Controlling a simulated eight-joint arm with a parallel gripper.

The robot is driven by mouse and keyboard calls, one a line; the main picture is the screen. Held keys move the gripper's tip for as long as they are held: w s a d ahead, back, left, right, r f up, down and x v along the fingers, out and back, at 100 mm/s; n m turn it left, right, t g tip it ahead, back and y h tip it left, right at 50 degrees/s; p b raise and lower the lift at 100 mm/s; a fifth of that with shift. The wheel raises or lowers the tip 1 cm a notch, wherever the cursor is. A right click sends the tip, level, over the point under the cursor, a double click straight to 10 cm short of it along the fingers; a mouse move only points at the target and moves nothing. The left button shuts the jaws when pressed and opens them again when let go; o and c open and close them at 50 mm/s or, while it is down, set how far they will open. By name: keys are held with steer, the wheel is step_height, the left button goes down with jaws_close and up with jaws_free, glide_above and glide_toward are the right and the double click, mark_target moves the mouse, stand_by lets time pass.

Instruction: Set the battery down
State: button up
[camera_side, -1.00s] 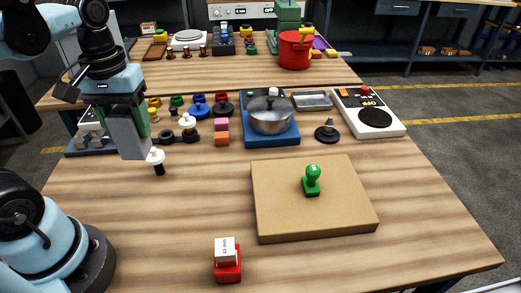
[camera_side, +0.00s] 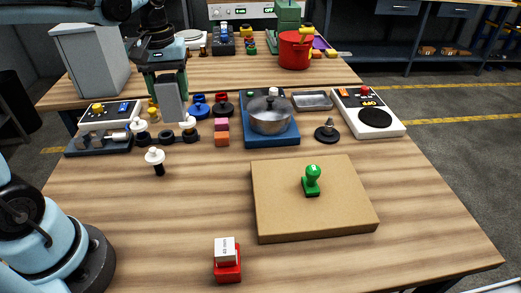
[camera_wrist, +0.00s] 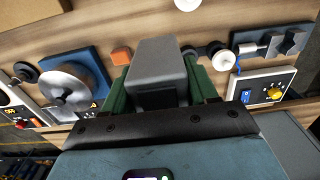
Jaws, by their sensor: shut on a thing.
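The battery (camera_side: 172,103) looks to be the plain grey block between my gripper's fingers. My gripper (camera_side: 166,84) is shut on it and points down over the back left of the near table, behind a white-knobbed black peg (camera_side: 155,157). In the wrist view the grey battery (camera_wrist: 158,75) sits between the two green fingers of my gripper (camera_wrist: 160,85). In the side view its lower end shows near the row of dark rings. I cannot tell whether it touches anything below.
Pink and orange blocks (camera_side: 221,138) and a pot (camera_side: 270,118) on a blue base are to the right. A switch panel (camera_side: 108,112) is to the left. A cardboard slab (camera_side: 290,215) bears a green stamp (camera_side: 312,182).

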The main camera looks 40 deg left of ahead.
steer(key=shift+w+a+f, duration=0.2)
steer(key=shift+a+f, duration=1.95)
steer(key=shift+f, duration=0.15)
steer(key=shift+w+a+f, duration=0.2)
steer(key=shift+a+f, duration=1.95)
steer(key=shift+f, duration=0.15)
steer(key=shift+f, duration=0.15)
steer(key=o, duration=1.4)
steer(key=shift+f, duration=0.1)
